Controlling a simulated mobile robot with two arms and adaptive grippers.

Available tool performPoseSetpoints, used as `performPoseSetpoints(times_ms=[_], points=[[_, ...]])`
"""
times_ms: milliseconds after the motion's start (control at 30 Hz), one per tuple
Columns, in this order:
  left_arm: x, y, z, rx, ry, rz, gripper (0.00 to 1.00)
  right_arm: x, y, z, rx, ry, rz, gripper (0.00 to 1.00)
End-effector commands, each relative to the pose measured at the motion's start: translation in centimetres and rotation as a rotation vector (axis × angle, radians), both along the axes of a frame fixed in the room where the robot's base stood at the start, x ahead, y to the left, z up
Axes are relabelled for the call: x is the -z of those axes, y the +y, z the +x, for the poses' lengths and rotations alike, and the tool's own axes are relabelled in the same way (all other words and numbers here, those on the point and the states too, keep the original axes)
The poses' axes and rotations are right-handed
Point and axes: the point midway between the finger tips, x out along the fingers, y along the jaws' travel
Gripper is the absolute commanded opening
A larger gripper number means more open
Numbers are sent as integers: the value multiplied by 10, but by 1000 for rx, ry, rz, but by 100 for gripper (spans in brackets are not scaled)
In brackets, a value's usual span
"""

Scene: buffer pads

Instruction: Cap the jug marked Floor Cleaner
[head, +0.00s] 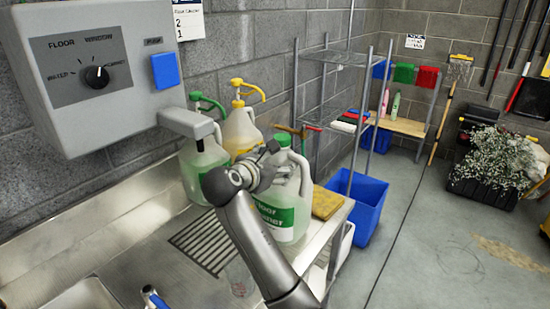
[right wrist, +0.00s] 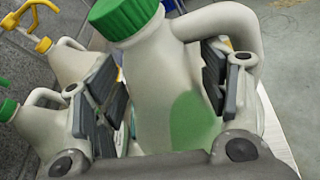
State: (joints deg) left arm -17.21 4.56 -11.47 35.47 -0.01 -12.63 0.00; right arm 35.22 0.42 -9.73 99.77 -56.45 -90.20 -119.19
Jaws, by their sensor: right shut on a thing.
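The jug marked Floor Cleaner (head: 289,212) is pale and translucent, with a green label, and stands near the right end of the steel counter. A ribbed green cap (right wrist: 122,14) is on the jug's mouth; how tightly it sits I cannot tell. The cap also shows in the head view (head: 283,139). My right gripper (right wrist: 160,95) has its dark finger pads on both sides of the jug (right wrist: 170,85) below the cap and is shut on it. The jug's handle is to the right in the wrist view. My left gripper is out of view.
A jug with a green pump (head: 205,165) and one with a yellow pump (head: 240,130) stand behind, near the wall. A grey dispenser box (head: 95,70) hangs at left. A yellow sponge or cloth (head: 327,203) lies right of the jug. A blue bin (head: 358,205) stands beyond the counter.

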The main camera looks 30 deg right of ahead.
Motion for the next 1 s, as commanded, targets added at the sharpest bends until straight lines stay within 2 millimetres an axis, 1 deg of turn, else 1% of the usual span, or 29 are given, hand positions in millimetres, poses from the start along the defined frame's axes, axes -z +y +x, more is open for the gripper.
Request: performPoseSetpoints(times_ms=[100,200,533,833,867,1000], points=[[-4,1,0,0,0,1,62,10,0,0,-2,-3,-6,0],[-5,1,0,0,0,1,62,15,0,0,-2,-7,-5,0],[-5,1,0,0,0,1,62,17,0,0,-1,-8,-6,0],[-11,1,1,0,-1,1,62,23,1,0,-2,-8,-6,0],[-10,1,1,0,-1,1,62,29,1,-1,-2,3,0,69],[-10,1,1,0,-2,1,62,29,1,-1,-2,2,0,87]])
